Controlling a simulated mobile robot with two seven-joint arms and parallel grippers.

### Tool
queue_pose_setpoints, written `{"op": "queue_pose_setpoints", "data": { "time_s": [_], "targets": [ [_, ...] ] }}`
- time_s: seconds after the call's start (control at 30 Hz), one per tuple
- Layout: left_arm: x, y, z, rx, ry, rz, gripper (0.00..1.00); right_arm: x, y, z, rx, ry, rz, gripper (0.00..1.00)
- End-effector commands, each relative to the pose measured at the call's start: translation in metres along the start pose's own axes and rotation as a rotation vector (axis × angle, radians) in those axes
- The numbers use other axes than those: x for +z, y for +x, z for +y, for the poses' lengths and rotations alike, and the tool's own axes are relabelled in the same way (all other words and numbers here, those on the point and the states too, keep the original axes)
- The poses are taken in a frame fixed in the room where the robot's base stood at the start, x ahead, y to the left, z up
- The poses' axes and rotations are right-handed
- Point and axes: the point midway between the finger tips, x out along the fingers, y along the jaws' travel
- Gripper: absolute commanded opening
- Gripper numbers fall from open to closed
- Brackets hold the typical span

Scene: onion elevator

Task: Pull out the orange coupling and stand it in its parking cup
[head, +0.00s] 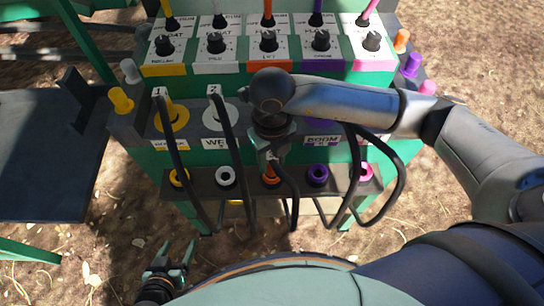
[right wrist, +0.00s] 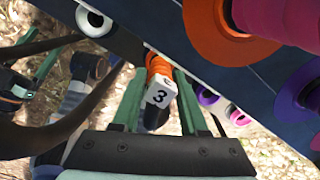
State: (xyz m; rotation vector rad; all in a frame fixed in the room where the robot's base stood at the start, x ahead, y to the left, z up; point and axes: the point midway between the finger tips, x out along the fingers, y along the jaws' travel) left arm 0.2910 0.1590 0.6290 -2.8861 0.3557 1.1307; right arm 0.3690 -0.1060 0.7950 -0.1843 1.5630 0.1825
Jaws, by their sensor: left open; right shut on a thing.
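My right gripper (head: 270,158) is shut on the orange coupling, whose white tag "3" (right wrist: 160,95) shows between the green fingers (right wrist: 158,108) in the right wrist view. Orange parts (right wrist: 158,64) show just beyond the tag, in line with the row of parking cups; coupling and orange parking cup overlap there. Orange also shows below the gripper in the head view (head: 271,178). I cannot tell whether the coupling is seated in the cup or just above it. The orange socket ring (right wrist: 216,30) is apart from the coupling. My left gripper (head: 172,262) is open and empty, low at left.
The yellow (head: 179,178), white (head: 226,177), purple (head: 317,175) and pink (head: 364,173) parking cups flank the orange one. Black cables (head: 171,160) hang in front of the panel. A dark flat platform (head: 45,150) stands at left. Ground lies open at right.

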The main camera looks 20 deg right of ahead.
Motion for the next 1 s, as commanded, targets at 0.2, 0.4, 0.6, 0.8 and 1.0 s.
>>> {"op": "queue_pose_setpoints", "data": {
  "time_s": [0.2, 0.4, 0.6, 0.8, 1.0],
  "targets": [
    [0.0001, -0.0001, -0.0001, 0.0, 0.0, 0.0, 0.71, 0.0003, -0.0005, 0.0, 0.0, 0.0, -0.001, 0.51],
    [0.0001, -0.0001, -0.0001, 0.0, 0.0, 0.0, 0.71, 0.0002, -0.0003, 0.0, 0.0, 0.0, -0.001, 0.73],
    [0.0001, 0.0, -0.0001, 0.0, 0.0, 0.0, 0.71, 0.0001, -0.0001, 0.0, 0.0, 0.0, 0.0, 0.78],
    [0.0001, 0.0, 0.0, 0.0, 0.0, 0.0, 0.71, -0.0002, 0.0004, 0.0, 0.0, 0.0, 0.001, 0.98],
    [0.0001, 0.0, -0.0001, 0.0, 0.0, 0.0, 0.71, -0.0001, 0.0002, 0.0, 0.0, 0.0, 0.001, 1.0]
  ]
}}
